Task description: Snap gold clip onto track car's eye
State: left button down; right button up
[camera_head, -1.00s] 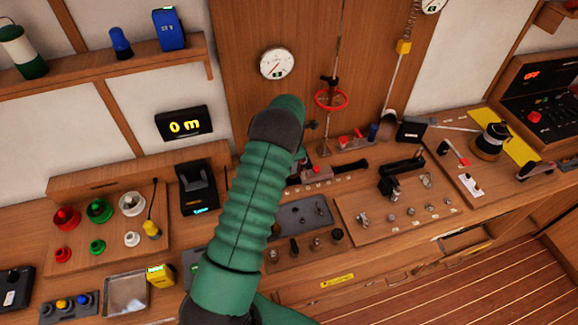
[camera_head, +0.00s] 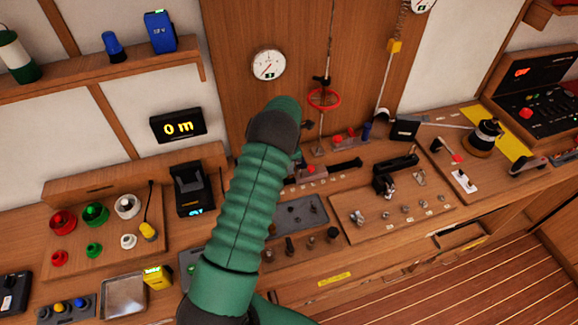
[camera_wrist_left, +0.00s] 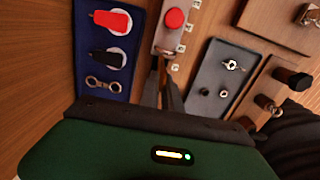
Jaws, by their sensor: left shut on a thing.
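My left arm's green sleeve fills the middle of the head view and hides its jaws there. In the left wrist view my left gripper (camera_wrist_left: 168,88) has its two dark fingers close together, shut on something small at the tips. It looks brownish-gold, possibly the gold clip, but it is too small and blurred to be sure. The fingertips are at the lower end of a pale block with a red button (camera_wrist_left: 173,20), beside a lettered strip; I cannot tell whether they touch. I cannot pick out the track car's eye. My right gripper is out of view.
A blue tray (camera_wrist_left: 80,80) with red and black pieces and a metal double-ring lies left of the fingers. A grey tray (camera_wrist_left: 200,105) with small metal parts lies right. A red handwheel (camera_head: 324,99) stands behind the bench. Floor (camera_head: 440,285) is clear.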

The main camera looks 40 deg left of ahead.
aim_at(297, 176)
pick_arm(q)
jog(key=shift+w+d+f, duration=0.2)
jog(key=shift+d+f, duration=0.05)
jog(key=shift+d, duration=0.05)
jog(key=shift+w+d+f, duration=0.1)
jog(key=shift+w, duration=0.35)
jog(key=shift+w+d, duration=0.35)
jog(key=shift+w, duration=0.4)
